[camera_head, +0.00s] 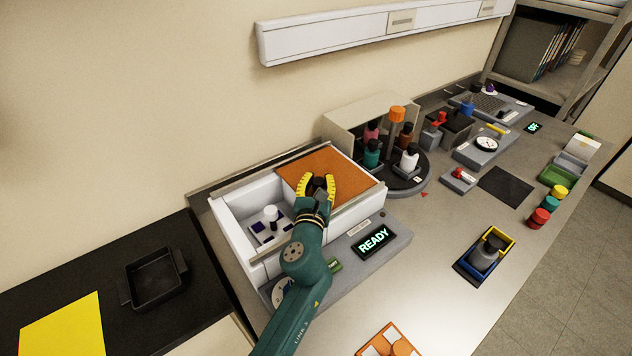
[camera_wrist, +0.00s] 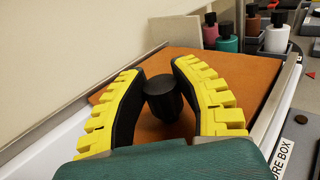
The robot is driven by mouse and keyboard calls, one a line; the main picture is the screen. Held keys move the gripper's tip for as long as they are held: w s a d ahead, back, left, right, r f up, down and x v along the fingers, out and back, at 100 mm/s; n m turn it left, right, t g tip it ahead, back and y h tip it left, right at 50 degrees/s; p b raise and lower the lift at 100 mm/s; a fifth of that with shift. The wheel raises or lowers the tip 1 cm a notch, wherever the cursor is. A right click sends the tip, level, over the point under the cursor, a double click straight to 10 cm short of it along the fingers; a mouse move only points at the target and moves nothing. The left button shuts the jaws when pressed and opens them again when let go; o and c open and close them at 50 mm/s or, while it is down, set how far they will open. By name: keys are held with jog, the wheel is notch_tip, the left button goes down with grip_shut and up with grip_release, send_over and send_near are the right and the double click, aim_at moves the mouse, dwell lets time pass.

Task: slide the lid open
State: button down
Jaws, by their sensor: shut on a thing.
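The orange-brown lid (camera_head: 345,169) covers the right part of a white box (camera_head: 240,249), and the box's left part is open. Inside the open part a stage with a white knob-like piece (camera_head: 269,214) and dark squares shows. My gripper (camera_head: 319,181) is over the lid, its yellow-backed fingers shut on the lid's black knob (camera_wrist: 161,97). In the wrist view the lid (camera_wrist: 222,72) spreads out behind and below the fingers. My teal arm hides part of the box's front.
A lit READY display (camera_head: 373,240) is on the grey front base. A carousel (camera_head: 404,180) with bottles stands right of the box. A black tray (camera_head: 154,279) and yellow sheet (camera_head: 63,326) lie at left. A blue-and-yellow holder (camera_head: 473,269) stands at front right.

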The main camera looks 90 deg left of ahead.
jog(key=shift+w, duration=0.15)
jog(key=c, duration=0.7)
grip_release()
jog(key=shift+w, duration=0.1)
jog(key=shift+c, duration=0.2)
jog(key=s+d, duration=0.1)
jog(key=d, duration=0.6)
jog(key=s+d, duration=0.1)
jog(key=d, duration=0.3)
jog(key=shift+s+d, duration=0.3)
jog(key=shift+d, duration=0.05)
